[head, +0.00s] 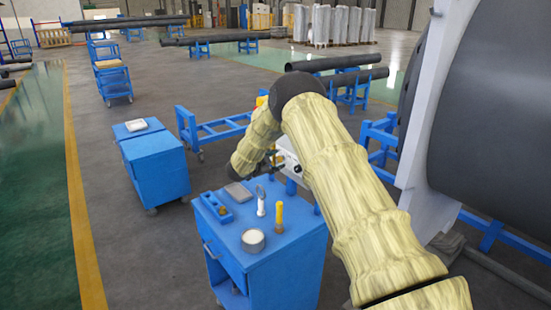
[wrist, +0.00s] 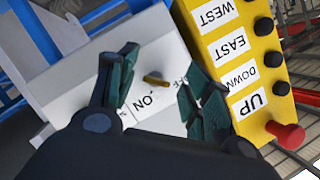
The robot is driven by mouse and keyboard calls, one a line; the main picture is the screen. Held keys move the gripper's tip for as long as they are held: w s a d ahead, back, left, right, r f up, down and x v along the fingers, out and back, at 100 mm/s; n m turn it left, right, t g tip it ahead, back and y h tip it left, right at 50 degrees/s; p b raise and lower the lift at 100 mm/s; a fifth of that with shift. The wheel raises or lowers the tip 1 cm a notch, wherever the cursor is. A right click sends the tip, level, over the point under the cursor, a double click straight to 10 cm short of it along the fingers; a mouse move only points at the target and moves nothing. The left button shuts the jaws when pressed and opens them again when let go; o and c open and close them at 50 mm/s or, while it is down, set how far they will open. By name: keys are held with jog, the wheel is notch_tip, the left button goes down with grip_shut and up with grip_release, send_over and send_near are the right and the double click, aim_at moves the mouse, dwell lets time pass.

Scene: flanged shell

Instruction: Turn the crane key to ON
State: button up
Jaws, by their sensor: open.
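The crane key (wrist: 156,81) is a small brass-coloured piece on a white panel (wrist: 75,85) in the wrist view. An ON label (wrist: 146,102) is just below it in the picture, with its lettering upside down. Another label (wrist: 184,72) to the right is partly hidden by a finger; only part of its lettering shows. My gripper (wrist: 160,74) is open, its two dark teal fingers on either side of the key with gaps to both. I cannot tell how far the fingertips are from the panel. In the head view, my arm hides most of the white control box (head: 287,156).
A yellow button box (wrist: 235,55) marked WEST, EAST, DOWN and UP, with a red button (wrist: 284,135), is close to the right finger. In the head view, a blue cart (head: 285,262) holding small tools and a tin (head: 253,240) stands below my arm. A large dark cylinder (head: 490,110) is at right.

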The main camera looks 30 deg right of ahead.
jog(key=shift+s+d+r, duration=0.2)
jog(key=shift+d, duration=0.45)
jog(key=shift+s+r, duration=0.3)
jog(key=shift+s, duration=0.05)
jog(key=shift+w+a+f, duration=0.1)
jog(key=shift+w+f, duration=0.3)
jog(key=shift+c, duration=0.6)
jog(key=shift+w, duration=0.1)
jog(key=c, duration=0.3)
jog(key=shift+s, duration=0.2)
jog(key=c, duration=0.6)
